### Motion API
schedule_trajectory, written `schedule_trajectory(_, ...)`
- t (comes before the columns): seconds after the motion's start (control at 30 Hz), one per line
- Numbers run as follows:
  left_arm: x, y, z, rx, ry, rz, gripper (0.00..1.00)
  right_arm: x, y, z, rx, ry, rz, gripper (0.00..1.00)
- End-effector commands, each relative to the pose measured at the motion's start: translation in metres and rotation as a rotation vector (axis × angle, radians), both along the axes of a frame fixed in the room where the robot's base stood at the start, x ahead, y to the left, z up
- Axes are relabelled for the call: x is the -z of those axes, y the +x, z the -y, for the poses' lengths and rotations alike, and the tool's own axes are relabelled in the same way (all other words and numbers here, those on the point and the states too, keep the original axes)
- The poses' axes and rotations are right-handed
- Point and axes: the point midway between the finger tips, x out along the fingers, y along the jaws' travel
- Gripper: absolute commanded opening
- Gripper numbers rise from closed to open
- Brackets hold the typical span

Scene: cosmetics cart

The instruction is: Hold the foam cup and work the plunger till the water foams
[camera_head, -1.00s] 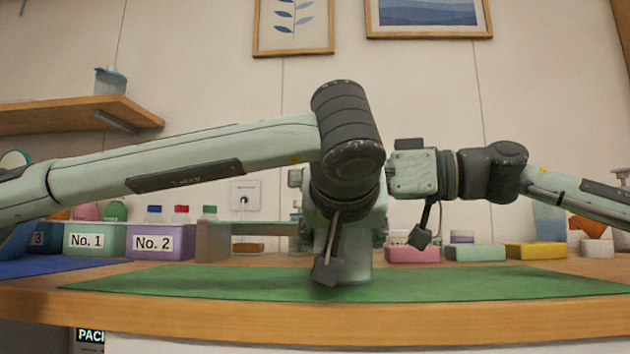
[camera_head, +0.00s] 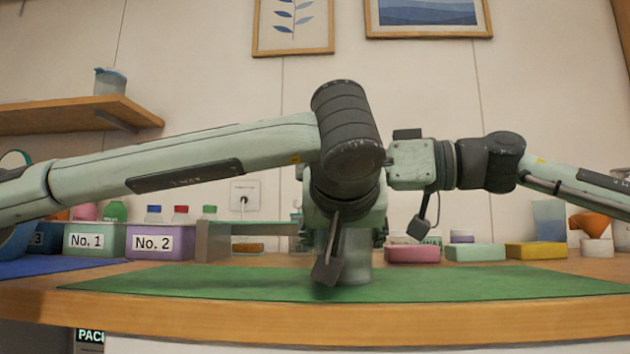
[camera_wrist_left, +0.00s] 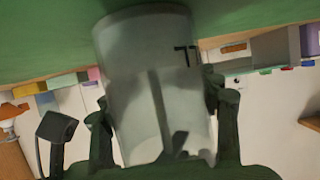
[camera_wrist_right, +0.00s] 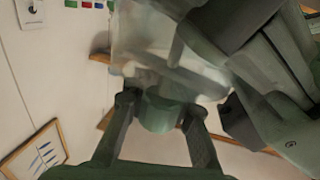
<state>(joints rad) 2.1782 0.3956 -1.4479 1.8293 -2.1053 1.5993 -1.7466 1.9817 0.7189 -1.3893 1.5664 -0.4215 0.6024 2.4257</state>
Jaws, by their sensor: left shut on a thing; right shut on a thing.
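A clear, greyish foam cup (camera_head: 357,262) stands on the green mat (camera_head: 480,283), mostly hidden behind my left wrist in the head view. In the left wrist view the cup (camera_wrist_left: 150,60) fills the middle, with a dark mark on its wall and a rod inside. My left gripper (camera_wrist_left: 165,112) is shut around it, one finger on each side. My right gripper (camera_wrist_right: 157,108) is shut on the green plunger knob (camera_wrist_right: 165,115), above the cup. The clear cup wall (camera_wrist_right: 145,38) also shows in the right wrist view. I cannot make out foam.
Bins labelled No. 1 (camera_head: 90,240) and No. 2 (camera_head: 153,241) stand at the back left. My two wrists are close together; the mat's right side is clear.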

Motion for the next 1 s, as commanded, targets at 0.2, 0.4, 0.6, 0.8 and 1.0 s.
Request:
schedule_trajectory(0.2, 0.0, 0.0, 0.0, 0.001, 0.002, 0.0, 0.12, -0.038, 0.001, 0.001, 0.004, 0.004, 0.003, 0.0)
schedule_trajectory(0.4, 0.0, 0.0, 0.0, 0.001, 0.002, 0.0, 0.12, -0.041, 0.001, 0.001, 0.003, 0.003, 0.001, 0.0)
schedule_trajectory(0.6, 0.0, 0.0, 0.0, 0.0, 0.001, 0.0, 0.12, -0.041, 0.001, 0.001, 0.003, 0.003, 0.002, 0.28)
schedule_trajectory(0.8, 0.0, 0.0, 0.0, 0.0, 0.001, 0.0, 0.12, -0.041, 0.0, 0.001, 0.002, 0.003, 0.002, 0.33)
schedule_trajectory(1.0, 0.0, 0.0, 0.0, 0.0, 0.001, 0.0, 0.12, -0.041, 0.0, 0.005, 0.003, 0.003, 0.001, 0.33)
